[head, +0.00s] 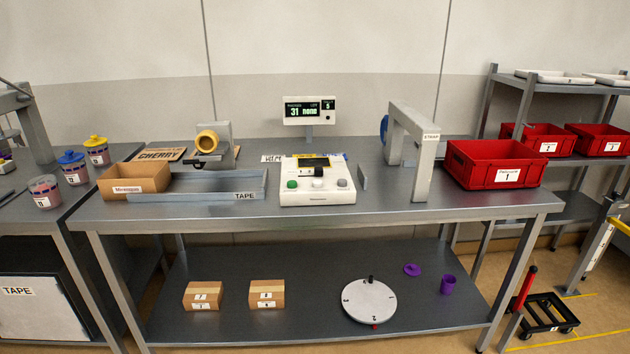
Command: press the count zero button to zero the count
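A white control box (317,197) stands on the middle of the grey table. On its sloped top are a green button (292,184), a pale button (317,183) and a grey button (342,183) in a row. The labels are too small to read, so I cannot tell which one is the count zero button. Behind the box a display (309,111) on a post shows "31 none" and a smaller "5" at its right. Neither of my grippers is in view.
The table (420,214) also carries a cardboard box (133,181), a grey tape channel (200,186), a tape dispenser (208,141), a grey strap arch (420,155) and a red crate (496,163). The table's front strip before the control box is clear.

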